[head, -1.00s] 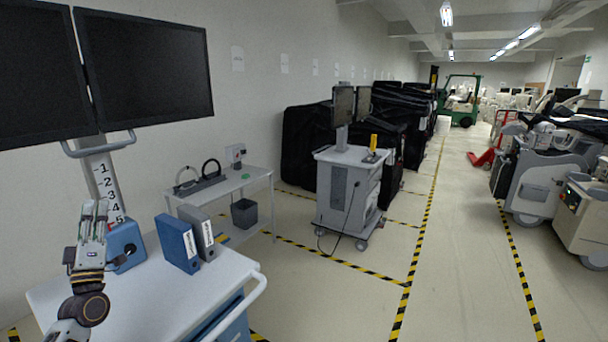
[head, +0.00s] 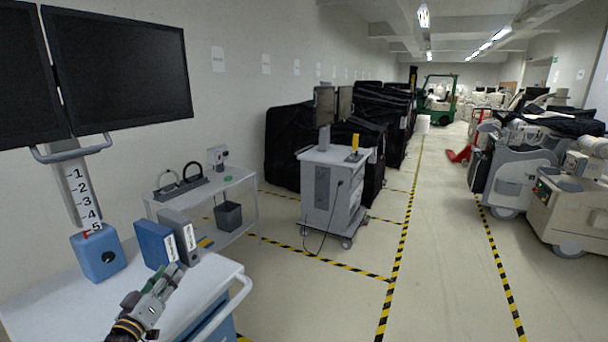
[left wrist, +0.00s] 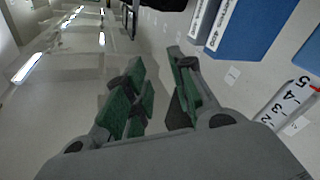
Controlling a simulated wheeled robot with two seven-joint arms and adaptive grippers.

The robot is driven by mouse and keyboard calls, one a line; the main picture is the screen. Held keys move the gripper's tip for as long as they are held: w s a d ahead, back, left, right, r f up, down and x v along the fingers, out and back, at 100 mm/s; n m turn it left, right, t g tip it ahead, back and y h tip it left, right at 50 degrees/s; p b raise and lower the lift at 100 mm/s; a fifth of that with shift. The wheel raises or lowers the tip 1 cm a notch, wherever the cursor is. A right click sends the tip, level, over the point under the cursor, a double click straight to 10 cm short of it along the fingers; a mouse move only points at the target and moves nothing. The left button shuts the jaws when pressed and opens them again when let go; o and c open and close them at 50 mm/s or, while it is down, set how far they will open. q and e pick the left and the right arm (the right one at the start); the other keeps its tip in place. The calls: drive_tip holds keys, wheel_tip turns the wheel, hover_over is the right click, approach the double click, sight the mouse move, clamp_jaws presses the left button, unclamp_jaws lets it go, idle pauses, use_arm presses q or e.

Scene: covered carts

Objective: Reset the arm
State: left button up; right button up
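My left arm comes in at the bottom left of the head view. Its gripper (head: 172,272) is over the front part of the white cart top (head: 50,308), in front of the binders. In the left wrist view the two green-padded fingers of the left gripper (left wrist: 156,60) stand apart with nothing between them. The blue binder (head: 153,243) and the grey binder (head: 180,236) stand upright on the cart, and the blue binder also shows in the left wrist view (left wrist: 248,30). My right gripper is in neither view.
A blue box (head: 97,256) with a round dark spot stands left of the binders. Two dark monitors hang above on a post with a numbered strip (head: 83,200). Behind are a side table (head: 238,184) and a grey equipment cart (head: 330,195).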

use_arm(q)
drive_tip(key=s+d+f+m+g, duration=0.3)
drive_tip(key=s+d+f+g, duration=0.2)
drive_tip(key=s+d+f, duration=0.3)
drive_tip(key=s+d+f+m+g, duration=0.2)
drive_tip(key=s+d+f+g, duration=0.4)
drive_tip(key=f, duration=0.4)
drive_tip(key=s+f+m+g+y, duration=0.15)
drive_tip(key=s+g, duration=0.25)
drive_tip(key=s, duration=0.9)
drive_tip(key=s+f+g, duration=0.1)
drive_tip(key=s+f, duration=0.2)
drive_tip(key=f, duration=3.1)
drive_tip(key=s+a+f, duration=0.2)
drive_tip(key=s+f, duration=0.7)
drive_tip(key=s, duration=0.2)
drive_tip(key=s+a+f+g, duration=0.1)
drive_tip(key=s+f, duration=0.9)
drive_tip(key=s, duration=0.1)
drive_tip(key=shift+a+f+g, duration=0.15)
drive_tip(key=shift+a+g, duration=0.15)
drive_tip(key=shift+a, duration=0.05)
drive_tip(key=shift+s+y, duration=0.2)
drive_tip(key=shift+y, duration=0.05)
